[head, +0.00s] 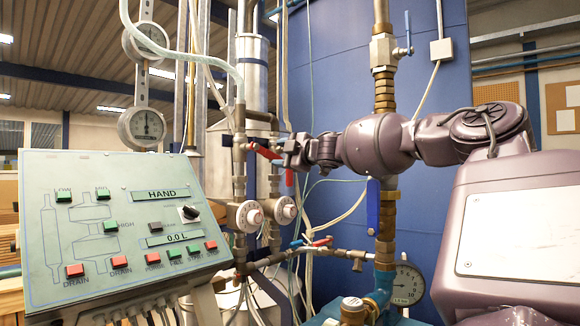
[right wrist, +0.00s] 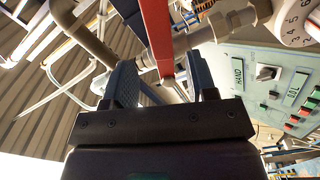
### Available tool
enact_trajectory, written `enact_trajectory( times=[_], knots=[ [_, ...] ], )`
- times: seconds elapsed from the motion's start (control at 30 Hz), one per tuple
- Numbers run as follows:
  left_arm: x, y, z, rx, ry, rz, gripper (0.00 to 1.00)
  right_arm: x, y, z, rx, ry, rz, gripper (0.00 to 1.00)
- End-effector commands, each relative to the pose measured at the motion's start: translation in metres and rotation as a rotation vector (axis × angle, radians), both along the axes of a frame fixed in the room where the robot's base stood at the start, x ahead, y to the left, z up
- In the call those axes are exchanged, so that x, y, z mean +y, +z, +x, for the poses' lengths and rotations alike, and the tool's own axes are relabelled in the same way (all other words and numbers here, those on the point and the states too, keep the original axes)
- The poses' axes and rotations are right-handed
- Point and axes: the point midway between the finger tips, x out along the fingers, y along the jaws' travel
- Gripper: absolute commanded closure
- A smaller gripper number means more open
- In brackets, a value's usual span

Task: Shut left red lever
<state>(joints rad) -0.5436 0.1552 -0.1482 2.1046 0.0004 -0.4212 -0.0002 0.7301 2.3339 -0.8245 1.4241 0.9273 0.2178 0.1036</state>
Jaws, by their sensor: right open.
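The left red lever (head: 264,152) sticks out to the right from a valve on the left vertical pipe, tilted slightly down in the head view. My right gripper (head: 284,152) is at its free end. In the right wrist view the red lever (right wrist: 157,35) runs down between the two spread fingers of my right gripper (right wrist: 162,85). The gripper is open, and I cannot tell whether a finger touches the lever. A second red handle (head: 289,178) shows just below the gripper, partly hidden by it. My left gripper is not in view.
A control panel (head: 125,215) with buttons stands at the left. Two round white dials (head: 250,216) sit on the pipes below the lever. A thick brass-fitted pipe with a blue handle (head: 373,205) stands below my right arm. A blue tank (head: 340,90) fills the background.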

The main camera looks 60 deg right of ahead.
Motion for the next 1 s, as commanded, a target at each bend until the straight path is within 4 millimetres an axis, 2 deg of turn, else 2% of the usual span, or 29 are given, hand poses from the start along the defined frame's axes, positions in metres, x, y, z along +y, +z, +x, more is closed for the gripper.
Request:
enact_trajectory(
  times=[0.03,0.1,0.33,0.6,1.0],
  knots=[
    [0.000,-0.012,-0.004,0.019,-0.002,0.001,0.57,0.000,-0.011,0.004,0.013,-0.003,-0.002,0.48],
    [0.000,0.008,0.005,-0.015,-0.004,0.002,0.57,0.002,0.003,-0.011,-0.006,-0.001,0.005,0.48],
    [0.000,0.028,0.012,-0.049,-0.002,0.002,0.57,0.008,0.007,-0.033,-0.011,0.002,0.003,0.48],
    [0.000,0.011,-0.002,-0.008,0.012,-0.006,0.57,0.012,0.000,-0.050,-0.001,-0.001,0.000,0.48],
    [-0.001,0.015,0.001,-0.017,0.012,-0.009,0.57,0.013,-0.001,-0.054,0.002,-0.002,-0.001,0.48]
  ],
)
